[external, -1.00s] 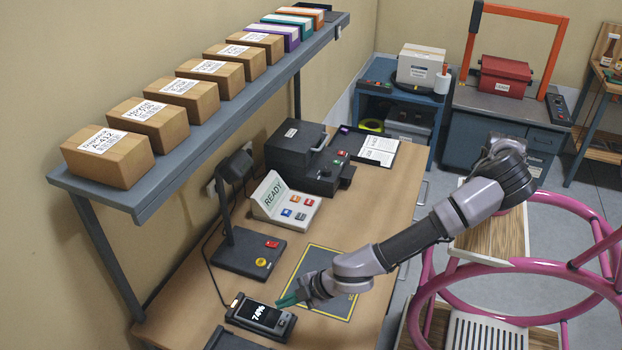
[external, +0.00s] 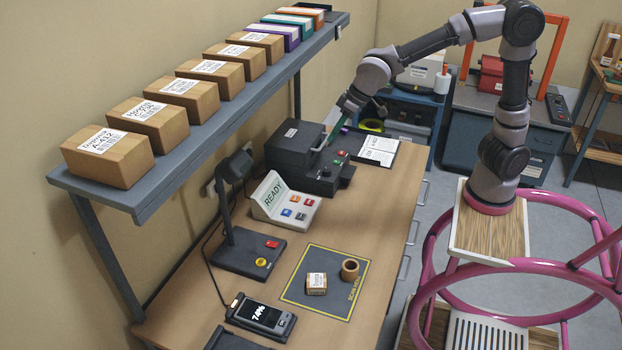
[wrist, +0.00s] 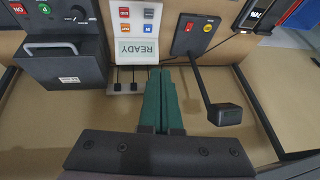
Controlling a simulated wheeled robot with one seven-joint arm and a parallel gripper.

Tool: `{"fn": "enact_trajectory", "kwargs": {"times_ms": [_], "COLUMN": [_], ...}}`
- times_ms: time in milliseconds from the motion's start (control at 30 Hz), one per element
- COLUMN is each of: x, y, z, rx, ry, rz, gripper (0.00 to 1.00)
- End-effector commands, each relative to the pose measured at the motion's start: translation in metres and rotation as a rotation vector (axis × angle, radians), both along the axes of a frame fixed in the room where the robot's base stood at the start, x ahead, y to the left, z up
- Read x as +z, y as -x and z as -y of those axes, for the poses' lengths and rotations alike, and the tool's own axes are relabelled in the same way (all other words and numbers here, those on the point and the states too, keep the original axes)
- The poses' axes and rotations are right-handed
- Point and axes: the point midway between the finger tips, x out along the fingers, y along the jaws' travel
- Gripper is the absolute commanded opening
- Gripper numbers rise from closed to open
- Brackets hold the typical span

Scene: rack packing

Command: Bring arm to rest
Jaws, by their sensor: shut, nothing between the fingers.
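My gripper (external: 336,132) is in the air over the far part of the desk, by the black box machine (external: 298,150). Its green fingers (wrist: 162,102) are together and empty in the wrist view, pointing toward the READY console (wrist: 135,48). My arm rises from its wooden-topped base and bends over to the left, high above the desk.
A small labelled box (external: 316,284) and a brown cup (external: 350,269) stand on the dark scan mat (external: 325,305). A handheld device showing 74% (external: 261,315) sits in front. A lamp stand (external: 248,254) is at left. A shelf (external: 200,130) bears several boxes.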

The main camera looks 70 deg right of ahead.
Motion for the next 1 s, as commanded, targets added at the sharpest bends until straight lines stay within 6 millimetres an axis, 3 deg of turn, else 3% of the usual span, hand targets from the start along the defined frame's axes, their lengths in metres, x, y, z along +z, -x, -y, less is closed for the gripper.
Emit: {"fn": "enact_trajectory", "kwargs": {"times_ms": [33,100,300,400,600,800,1000], "x": [0.016,0.033,0.067,0.074,0.073,0.065,0.064], "y": [0.015,0.039,0.116,0.158,0.226,0.256,0.259], "z": [0.024,0.051,0.112,0.134,0.157,0.163,0.163], "rx": [-0.034,-0.072,-0.167,-0.213,-0.292,-0.33,-0.334], "ry": [-0.037,-0.077,-0.161,-0.184,-0.193,-0.184,-0.182], "rz": [0.0,-0.002,0.019,0.039,0.081,0.1,0.101], "gripper": [0.0,0.0,0.0,0.0,0.0,0.0,0.0]}}
